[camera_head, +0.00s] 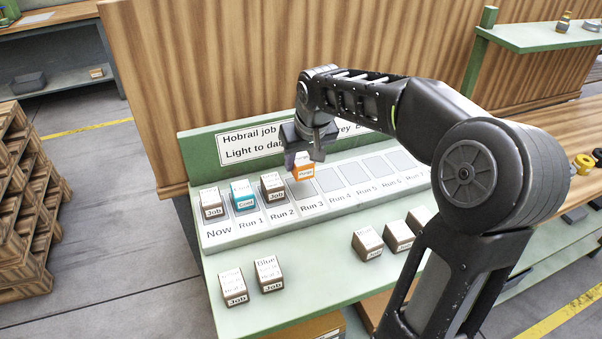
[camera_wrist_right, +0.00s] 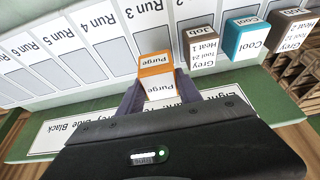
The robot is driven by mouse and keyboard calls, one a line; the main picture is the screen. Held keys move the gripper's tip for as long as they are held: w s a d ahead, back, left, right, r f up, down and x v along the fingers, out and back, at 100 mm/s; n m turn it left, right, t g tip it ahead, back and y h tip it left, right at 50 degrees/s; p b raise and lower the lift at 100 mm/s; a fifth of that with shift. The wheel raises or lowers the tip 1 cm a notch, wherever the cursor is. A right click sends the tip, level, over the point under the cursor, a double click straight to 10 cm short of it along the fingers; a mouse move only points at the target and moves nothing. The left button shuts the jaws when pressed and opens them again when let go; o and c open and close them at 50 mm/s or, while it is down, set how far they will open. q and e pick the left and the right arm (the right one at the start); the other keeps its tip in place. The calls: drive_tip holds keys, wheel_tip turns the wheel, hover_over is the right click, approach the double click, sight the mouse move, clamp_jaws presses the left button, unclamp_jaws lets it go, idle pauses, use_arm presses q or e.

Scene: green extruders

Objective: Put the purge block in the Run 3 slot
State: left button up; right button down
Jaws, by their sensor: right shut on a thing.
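The purge block (camera_head: 304,171), orange with a white top marked "Purge", is held in my right gripper (camera_head: 303,155), which points down and is shut on it. In the wrist view the purge block (camera_wrist_right: 155,72) sits between the dark fingers. The Run 3 slot (camera_head: 307,188) is a grey rectangle on the white label strip; it also shows in the wrist view (camera_wrist_right: 146,33). The block is over the upper end of this slot and covers part of it. I cannot tell whether its bottom touches the strip. My left gripper is not in view.
A job block (camera_head: 212,203) stands at Now, a teal cool block (camera_head: 242,195) at Run 1 and a job block (camera_head: 273,187) at Run 2. The slots from Run 4 onward look empty. Several job blocks (camera_head: 268,274) stand on the green bench in front. A sign board (camera_head: 228,144) rises behind.

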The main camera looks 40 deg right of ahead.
sight(301, 174)
drive_tip(key=shift+f, duration=0.25)
wheel_tip(301, 174, down, 4)
drive_tip(key=shift+r, duration=0.2)
drive_tip(key=shift+f, duration=0.15)
drive_tip(key=c, duration=0.8)
unclamp_jaws()
